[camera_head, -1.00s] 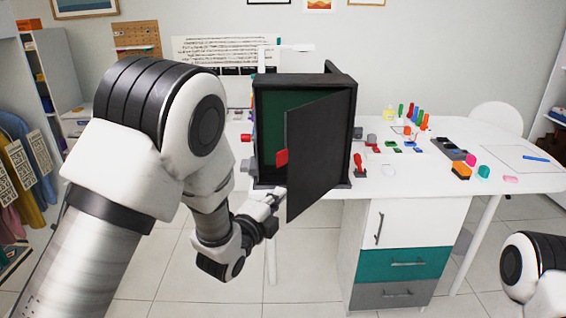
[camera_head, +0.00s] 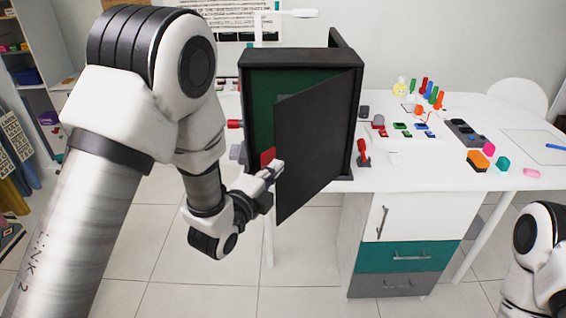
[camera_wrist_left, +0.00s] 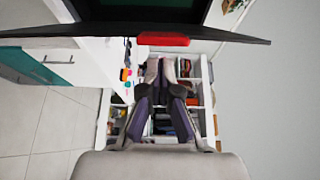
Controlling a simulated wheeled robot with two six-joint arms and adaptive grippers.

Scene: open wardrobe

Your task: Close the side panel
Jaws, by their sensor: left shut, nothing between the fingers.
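A black box-like cabinet (camera_head: 290,58) stands on the white table, with a green inside. Its dark side panel (camera_head: 312,148) is hinged at the right and stands partly open toward me. A red handle (camera_head: 268,155) shows at the panel's left edge. In the left wrist view the panel (camera_wrist_left: 225,35) is a dark bar across the top, with the red handle (camera_wrist_left: 163,39) ahead of the fingers. My left gripper (camera_head: 275,169) is shut and empty, its tips just below the handle by the panel's left edge; contact is unclear. It also shows in the wrist view (camera_wrist_left: 161,68). My right gripper is out of view.
The white table (camera_head: 440,170) holds bottles (camera_head: 427,90), a dark tray (camera_head: 464,132) and small coloured blocks (camera_head: 480,160) right of the cabinet. A red item (camera_head: 363,152) stands close to its right side. Drawers (camera_head: 400,256) are below. The floor in front is clear.

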